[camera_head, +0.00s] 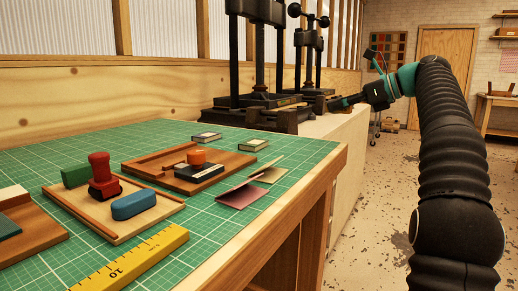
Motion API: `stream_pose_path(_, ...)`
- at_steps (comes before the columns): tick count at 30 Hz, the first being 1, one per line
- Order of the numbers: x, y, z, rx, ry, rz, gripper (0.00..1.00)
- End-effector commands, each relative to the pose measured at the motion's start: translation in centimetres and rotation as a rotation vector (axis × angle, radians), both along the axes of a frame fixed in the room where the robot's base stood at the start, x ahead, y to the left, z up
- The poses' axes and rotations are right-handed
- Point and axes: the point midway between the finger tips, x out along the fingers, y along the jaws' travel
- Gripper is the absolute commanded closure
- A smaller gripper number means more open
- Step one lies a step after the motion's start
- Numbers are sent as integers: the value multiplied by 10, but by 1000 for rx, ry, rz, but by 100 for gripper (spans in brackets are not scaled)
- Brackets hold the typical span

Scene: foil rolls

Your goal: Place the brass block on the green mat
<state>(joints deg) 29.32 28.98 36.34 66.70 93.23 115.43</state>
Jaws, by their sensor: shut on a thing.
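The green mat (293,183) is a gridded cutting mat that covers the table top. My gripper (337,104) is beyond the table's far right corner, low beside the black presses. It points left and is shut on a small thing. That thing is too small and dark here to identify. I cannot make out a brass block anywhere in this view; it may be between the fingers or hidden behind them or the presses.
A wooden tray (75,203) holds red, green and blue pieces. A second tray (153,165) holds an orange-topped piece and a black block. A yellow ruler (135,262), folded cards (240,194) and two small flat blocks lie on the mat. Black presses (258,70) stand behind.

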Motion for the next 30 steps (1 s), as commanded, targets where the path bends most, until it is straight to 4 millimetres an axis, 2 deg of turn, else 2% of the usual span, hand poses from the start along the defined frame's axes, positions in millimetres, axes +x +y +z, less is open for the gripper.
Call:
stream_pose_path(5,3,27,-13,0,1,9,100)
stream_pose_path(6,6,36,-22,0,-1,11,100)
stream_pose_path(12,14,74,-46,0,-1,11,100)
stream_pose_path(18,21,104,-63,-1,-1,9,100)
stream_pose_path(26,23,115,-72,0,0,7,100)
stream_pose_path(30,23,114,-90,-1,-1,6,100)
